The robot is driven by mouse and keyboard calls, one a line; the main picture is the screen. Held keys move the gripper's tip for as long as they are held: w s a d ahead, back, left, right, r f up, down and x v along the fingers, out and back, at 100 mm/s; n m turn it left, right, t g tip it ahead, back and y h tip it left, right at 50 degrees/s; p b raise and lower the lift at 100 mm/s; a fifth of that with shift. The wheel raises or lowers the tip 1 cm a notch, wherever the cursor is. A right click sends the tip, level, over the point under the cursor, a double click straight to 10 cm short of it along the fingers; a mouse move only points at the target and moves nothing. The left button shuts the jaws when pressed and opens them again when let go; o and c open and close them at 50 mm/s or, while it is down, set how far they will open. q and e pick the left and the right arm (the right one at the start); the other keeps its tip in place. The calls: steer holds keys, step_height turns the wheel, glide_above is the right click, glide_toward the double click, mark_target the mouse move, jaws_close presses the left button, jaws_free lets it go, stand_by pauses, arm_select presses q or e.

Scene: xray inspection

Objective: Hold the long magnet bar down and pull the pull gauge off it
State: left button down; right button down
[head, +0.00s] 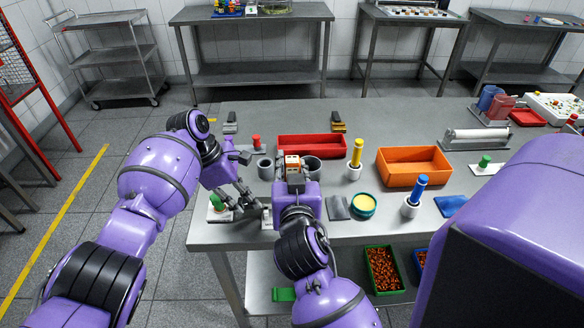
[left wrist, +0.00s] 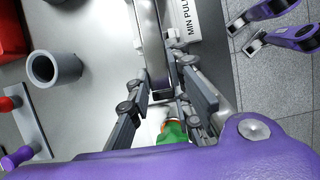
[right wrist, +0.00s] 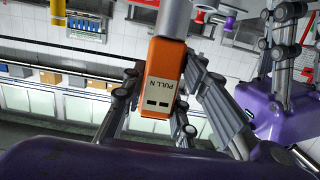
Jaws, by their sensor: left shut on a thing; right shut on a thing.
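The long magnet bar (left wrist: 152,45) is a grey metal strip in the left wrist view. Its near end lies between the fingers of my left gripper (left wrist: 162,92), which is shut on it. In the head view my left gripper (head: 250,206) is low at the table's front left edge. The pull gauge (right wrist: 163,85) is an orange block with a "PULL N" label and a grey cylindrical end. My right gripper (right wrist: 157,112) is shut on it. The gauge shows in the head view (head: 292,164) above the table. My right arm hides whether it touches the bar.
A green knob on a white plate (head: 216,203) stands beside my left gripper. Grey cups (head: 265,168), a red tray (head: 312,146), a yellow-handled tool (head: 357,153), a blue-handled tool (head: 419,188) and an orange tray (head: 412,165) stand nearby. A "MIN PULL" plate (left wrist: 203,30) lies by the bar.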

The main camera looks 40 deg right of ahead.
mark_target(292, 156)
steer(key=shift+f, duration=0.8)
stand_by(0.5)
steer(key=shift+r, duration=0.25)
stand_by(0.6)
steer(key=shift+r, duration=2.4)
arm_select(q)
steer(key=c, duration=1.5)
jaws_free()
steer(key=v, duration=1.2)
steer(key=shift+r, duration=0.1)
